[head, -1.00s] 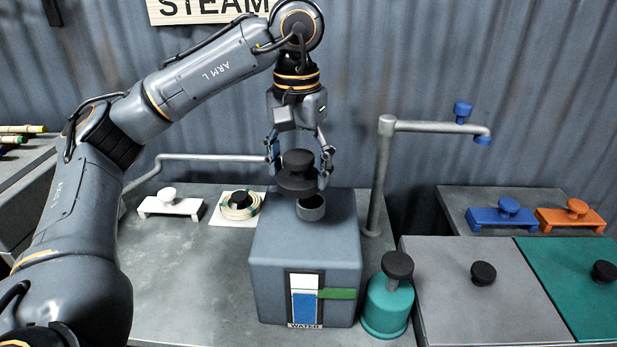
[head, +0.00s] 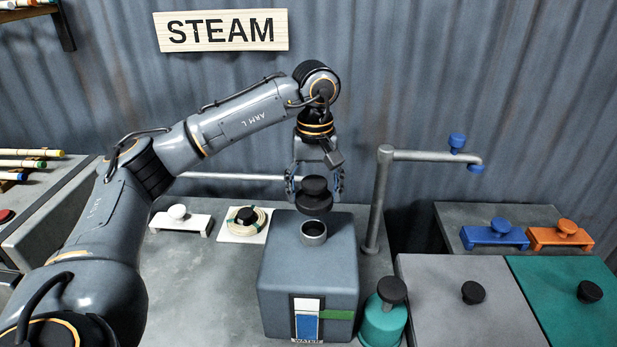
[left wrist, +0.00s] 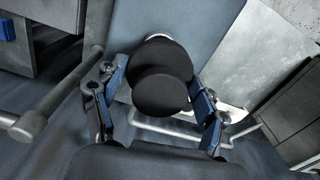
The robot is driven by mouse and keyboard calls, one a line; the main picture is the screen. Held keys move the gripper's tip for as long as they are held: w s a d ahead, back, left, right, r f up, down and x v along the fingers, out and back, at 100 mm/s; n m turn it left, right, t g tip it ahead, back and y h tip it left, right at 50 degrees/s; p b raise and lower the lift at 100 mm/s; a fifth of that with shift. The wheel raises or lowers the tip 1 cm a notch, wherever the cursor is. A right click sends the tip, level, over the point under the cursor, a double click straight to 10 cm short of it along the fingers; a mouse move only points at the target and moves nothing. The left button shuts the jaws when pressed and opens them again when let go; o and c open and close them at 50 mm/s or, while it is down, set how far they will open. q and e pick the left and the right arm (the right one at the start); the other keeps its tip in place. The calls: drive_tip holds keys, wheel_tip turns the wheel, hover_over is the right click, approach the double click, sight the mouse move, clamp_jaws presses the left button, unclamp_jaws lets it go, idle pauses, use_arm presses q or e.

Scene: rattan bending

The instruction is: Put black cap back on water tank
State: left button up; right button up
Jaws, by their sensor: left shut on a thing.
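The black cap (head: 314,196), a wide disc with a round knob, is held by my left gripper (head: 315,184) just above the water tank. In the left wrist view the cap (left wrist: 160,92) sits between the blue-padded fingers (left wrist: 158,100). The water tank (head: 285,265) is a grey-blue box with a level gauge on its front. Its open round neck (head: 314,232) shows just below the cap, apart from it in the head view. My right gripper is out of view.
A metal pipe with a blue-handled tap (head: 378,200) stands right of the tank. A teal bottle with a black top (head: 384,322) stands close at the tank's lower right. Left are a white-knobbed bracket (head: 180,219) and a coil on a white mat (head: 243,225). Bare bench lies front left.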

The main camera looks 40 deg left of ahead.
sight(314, 221)
use_arm(q)
drive_tip(key=shift+w+a+f, duration=0.15)
drive_tip(key=shift+a+f, duration=0.05)
drive_tip(key=shift+f, duration=0.2)
drive_tip(key=shift+f+b, duration=2.2)
drive_tip(key=shift+f, duration=0.8)
drive_tip(key=shift+f, duration=0.15)
drive_tip(key=shift+f+b, duration=0.75)
drive_tip(key=o, duration=1.3)
drive_tip(key=shift+o, duration=0.4)
drive_tip(key=shift+r, duration=0.1)
